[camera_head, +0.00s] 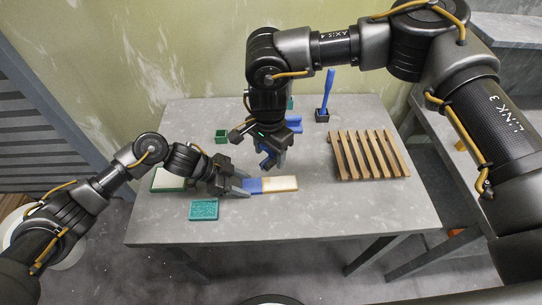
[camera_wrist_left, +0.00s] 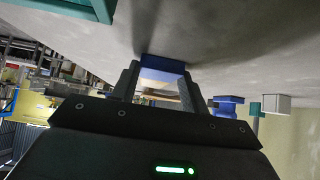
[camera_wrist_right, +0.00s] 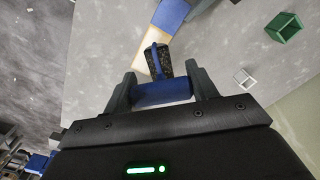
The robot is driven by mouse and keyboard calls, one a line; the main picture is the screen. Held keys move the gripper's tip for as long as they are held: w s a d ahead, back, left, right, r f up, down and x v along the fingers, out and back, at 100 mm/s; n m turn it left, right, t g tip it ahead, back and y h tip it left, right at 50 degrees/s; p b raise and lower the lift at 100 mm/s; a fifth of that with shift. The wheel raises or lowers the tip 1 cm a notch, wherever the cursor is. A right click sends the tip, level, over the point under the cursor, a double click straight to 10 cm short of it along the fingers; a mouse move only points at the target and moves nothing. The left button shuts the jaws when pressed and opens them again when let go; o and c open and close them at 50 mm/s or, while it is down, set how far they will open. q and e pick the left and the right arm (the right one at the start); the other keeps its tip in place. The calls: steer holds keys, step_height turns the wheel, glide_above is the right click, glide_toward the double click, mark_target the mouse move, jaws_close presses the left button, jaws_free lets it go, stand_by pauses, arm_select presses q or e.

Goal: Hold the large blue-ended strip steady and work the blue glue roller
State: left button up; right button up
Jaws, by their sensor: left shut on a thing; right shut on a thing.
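The large strip (camera_head: 281,184) lies on the grey table, pale wood with a blue end (camera_head: 252,186) at its left. My left gripper (camera_head: 243,186) is shut on the blue end, which also shows between the fingers in the left wrist view (camera_wrist_left: 162,64). My right gripper (camera_head: 269,160) is just behind the strip, shut on the blue handle of the glue roller (camera_wrist_right: 163,93). The roller's dark speckled head (camera_wrist_right: 158,63) overlaps the strip's wood (camera_wrist_right: 147,62) in the right wrist view. I cannot tell whether it touches. My grippers partly hide the roller in the head view.
A wooden slatted rack (camera_head: 369,155) stands at the right. A teal tray (camera_head: 204,209) and a green-edged tray (camera_head: 167,182) lie at the left. A green box (camera_head: 222,136), a blue holder (camera_head: 294,123) and a blue-handled tool (camera_head: 326,92) stand behind. The table's front right is clear.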

mark_target(270, 159)
steer(key=shift+f, duration=3.4)
steer(key=shift+d+f, duration=0.35)
steer(key=shift+d, duration=0.05)
steer(key=shift+d+f, duration=0.1)
steer(key=shift+d, duration=0.3)
steer(key=shift+d+f, duration=0.1)
steer(key=shift+d, duration=0.7)
steer(key=a, duration=0.3)
steer(key=shift+a, duration=0.2)
step_height(270, 159, up, 2)
steer(key=shift+r, duration=0.1)
steer(key=shift+d+r, duration=0.15)
steer(key=shift+r, duration=2.75)
